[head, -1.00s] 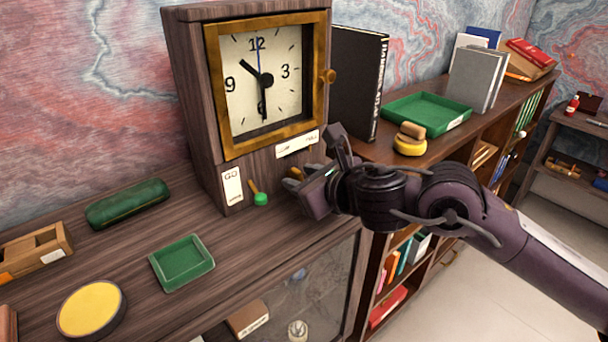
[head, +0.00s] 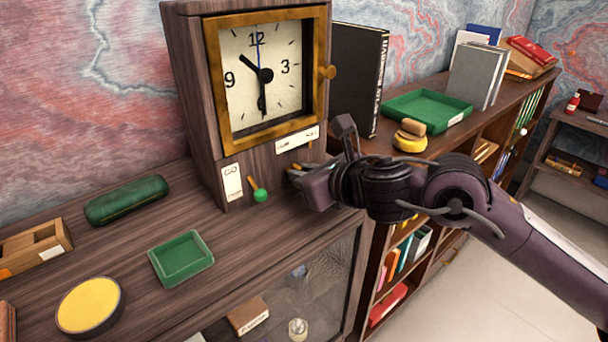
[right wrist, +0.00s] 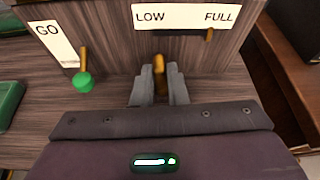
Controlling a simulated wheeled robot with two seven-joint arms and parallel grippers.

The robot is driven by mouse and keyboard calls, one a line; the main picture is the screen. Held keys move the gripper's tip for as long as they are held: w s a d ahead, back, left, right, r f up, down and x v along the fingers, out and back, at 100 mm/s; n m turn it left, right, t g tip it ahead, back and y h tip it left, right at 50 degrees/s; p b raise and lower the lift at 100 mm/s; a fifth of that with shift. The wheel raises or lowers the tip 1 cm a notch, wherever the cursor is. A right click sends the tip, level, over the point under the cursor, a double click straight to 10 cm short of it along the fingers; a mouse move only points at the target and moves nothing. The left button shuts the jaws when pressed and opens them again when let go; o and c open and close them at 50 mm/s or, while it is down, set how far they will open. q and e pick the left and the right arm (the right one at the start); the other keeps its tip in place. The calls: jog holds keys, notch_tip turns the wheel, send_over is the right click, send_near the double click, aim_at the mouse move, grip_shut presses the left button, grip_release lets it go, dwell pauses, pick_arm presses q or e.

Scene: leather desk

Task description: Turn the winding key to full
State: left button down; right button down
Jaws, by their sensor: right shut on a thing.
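The wooden clock (head: 184,90) stands upright on the desk, its dial in a brass frame. The brass winding key (right wrist: 159,78) is on the clock's lower front and shows between the fingers of my right gripper (right wrist: 160,88), which is shut on it. In the head view, my right gripper (head: 298,176) reaches the clock from the right and mostly hides the key. Above the key is the LOW–FULL label (right wrist: 185,17). A small brass pointer (right wrist: 209,35) sits under it, below the word FULL. My left gripper is not in view.
A green-knobbed lever (head: 260,195) is left of the key, beside the GO label (head: 232,182). A green tray (head: 181,259), a yellow-topped disc (head: 90,306) and a green case (head: 126,200) lie on the desk. A black book (head: 358,80) stands right of the clock.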

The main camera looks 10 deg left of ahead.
jog(key=shift+w+d+f+m+g+y+b, duration=0.1)
jog(key=shift+w+m+g+y+b, duration=0.1)
jog(key=shift+m+g+b, duration=0.25)
jog(key=shift+w+d+f+m+g+y+b, duration=0.1)
jog(key=shift+m+g+y+b, duration=0.1)
jog(key=shift+m, duration=0.35)
jog(key=shift+w+r+m+g+y+b, duration=0.1)
jog(key=shift+m+g+y+b, duration=0.4)
jog(key=shift+m, duration=0.3)
jog(key=shift+d, duration=0.1)
jog(key=c, duration=1.4)
grip_release()
jog(key=shift+c, duration=0.2)
jog(key=shift+s+d+r+b, duration=0.2)
jog(key=shift+d+b, duration=0.15)
jog(key=shift+d, duration=0.15)
jog(key=b+v, duration=0.1)
jog(key=v, duration=0.5)
jog(key=shift+s+d+r, duration=0.15)
jog(key=shift+s+d, duration=0.1)
jog(key=shift+d, duration=0.05)
